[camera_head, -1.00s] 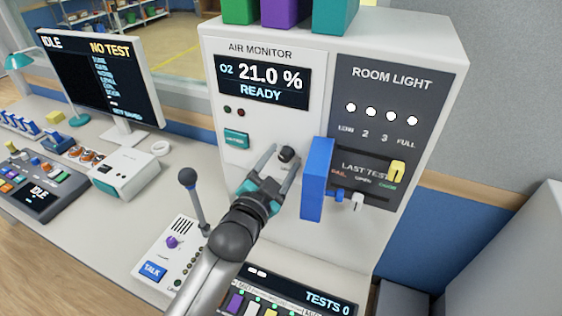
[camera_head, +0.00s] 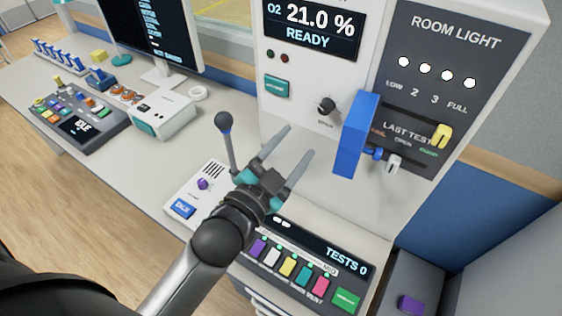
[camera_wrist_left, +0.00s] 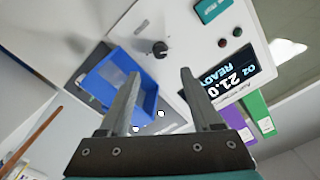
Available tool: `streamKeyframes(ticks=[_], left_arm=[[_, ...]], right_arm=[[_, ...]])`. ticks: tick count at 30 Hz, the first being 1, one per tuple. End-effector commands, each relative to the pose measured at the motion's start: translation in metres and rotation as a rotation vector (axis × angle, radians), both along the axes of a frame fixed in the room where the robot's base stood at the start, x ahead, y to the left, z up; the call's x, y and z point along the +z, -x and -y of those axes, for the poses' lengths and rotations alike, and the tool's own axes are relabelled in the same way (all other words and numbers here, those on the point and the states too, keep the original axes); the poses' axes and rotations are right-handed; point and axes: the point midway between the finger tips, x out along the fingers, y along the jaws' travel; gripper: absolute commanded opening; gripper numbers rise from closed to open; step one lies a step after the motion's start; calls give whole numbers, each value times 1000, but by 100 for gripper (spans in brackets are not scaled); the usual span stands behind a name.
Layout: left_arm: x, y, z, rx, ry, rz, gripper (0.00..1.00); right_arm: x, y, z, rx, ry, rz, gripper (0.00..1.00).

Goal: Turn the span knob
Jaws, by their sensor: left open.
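The span knob (camera_head: 326,106) is a small black knob on the white air monitor panel, left of a blue box-like piece; a small label, partly legible, sits under it. In the left wrist view the knob (camera_wrist_left: 160,48) shows beyond the fingers, above the gap between them. My left gripper (camera_head: 300,142) is open and empty, below and left of the knob in the head view, and apart from it. It also shows in the left wrist view (camera_wrist_left: 160,75), fingers spread. My right gripper is not in view.
The blue box-like piece (camera_head: 357,135) juts out right of the knob. A lever with a dark ball top (camera_head: 224,120) stands on the talk box left of my gripper. A button panel marked TESTS 0 (camera_head: 345,262) lies below. A teal button (camera_head: 277,86) is above left of the knob.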

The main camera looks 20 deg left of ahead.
Motion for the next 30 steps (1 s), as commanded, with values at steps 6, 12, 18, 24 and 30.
streamKeyframes(ticks=[6, 12, 18, 24, 30], left_arm=[[-1, 28, -6, 0, 0, -2, 65], [0, 39, -8, 0, -1, -1, 65], [0, 40, -8, 0, -1, 0, 65], [0, 40, -8, 0, -1, 0, 65], [0, 40, -8, 0, -1, 0, 65]], right_arm=[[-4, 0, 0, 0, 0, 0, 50], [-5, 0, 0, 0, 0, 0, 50], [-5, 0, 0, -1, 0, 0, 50], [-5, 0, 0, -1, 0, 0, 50], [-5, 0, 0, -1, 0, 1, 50]])
